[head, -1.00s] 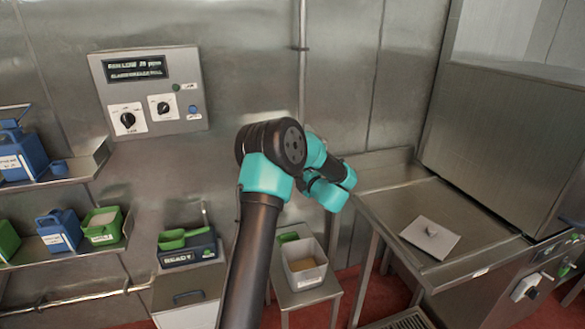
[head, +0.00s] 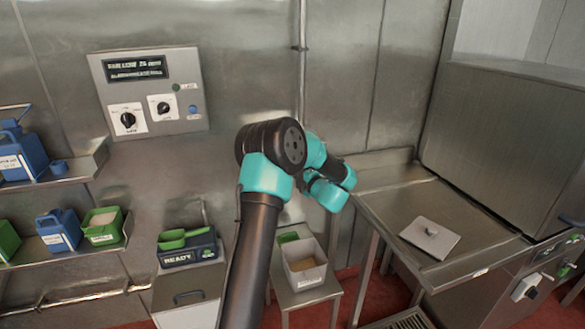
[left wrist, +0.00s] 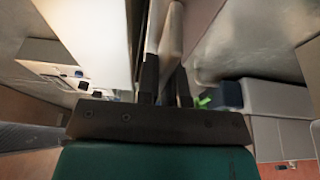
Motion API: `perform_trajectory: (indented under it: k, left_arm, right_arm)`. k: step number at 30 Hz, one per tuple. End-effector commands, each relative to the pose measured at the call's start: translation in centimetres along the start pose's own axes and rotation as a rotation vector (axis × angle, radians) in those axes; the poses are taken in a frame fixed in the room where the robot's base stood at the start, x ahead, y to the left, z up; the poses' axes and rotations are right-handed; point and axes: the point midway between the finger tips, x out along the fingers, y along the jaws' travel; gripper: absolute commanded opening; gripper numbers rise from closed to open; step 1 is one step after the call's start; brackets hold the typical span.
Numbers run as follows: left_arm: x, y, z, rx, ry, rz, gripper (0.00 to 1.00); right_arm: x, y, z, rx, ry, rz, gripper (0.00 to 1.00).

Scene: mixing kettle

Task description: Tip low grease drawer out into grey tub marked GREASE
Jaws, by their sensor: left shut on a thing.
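A grey tub (head: 303,272) stands upright on a low metal stand, with beige matter inside. A small label on its front is too small to read. My left arm reaches over the scene in the head view, and its gripper is hidden behind the arm links there. In the left wrist view my left gripper (left wrist: 166,86) is shut on a pale, thin-edged part, which looks like the grease drawer (left wrist: 169,35). Only part of it shows, so I cannot tell its tilt or what it holds. My right gripper is not in view.
A steel counter (head: 390,205) with a grey lid (head: 430,238) lies to the right, beside a large steel housing (head: 500,140). A dark READY tub (head: 188,252) with a green scoop stands left of the stand. Shelves with blue and green containers are at far left.

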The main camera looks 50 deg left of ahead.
Motion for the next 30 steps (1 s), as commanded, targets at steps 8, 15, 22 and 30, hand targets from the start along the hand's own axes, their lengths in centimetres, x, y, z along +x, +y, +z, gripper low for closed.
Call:
perform_trajectory:
  k: [8,15,22,30]
  left_arm:
    - [-0.01,-0.01,0.00,0.000,0.000,0.000,0.00]
    - [-0.03,0.32,-0.01,-0.004,0.001,0.005,0.00]
    - [-0.55,0.63,-0.17,-0.003,0.000,0.004,0.00]
    - [-0.53,0.63,-0.17,-0.003,0.001,0.004,0.00]
  right_arm:
    - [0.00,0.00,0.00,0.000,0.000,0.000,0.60]
    - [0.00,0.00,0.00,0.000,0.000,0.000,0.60]
    - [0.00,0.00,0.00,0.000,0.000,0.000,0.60]
    - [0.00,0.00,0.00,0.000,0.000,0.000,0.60]
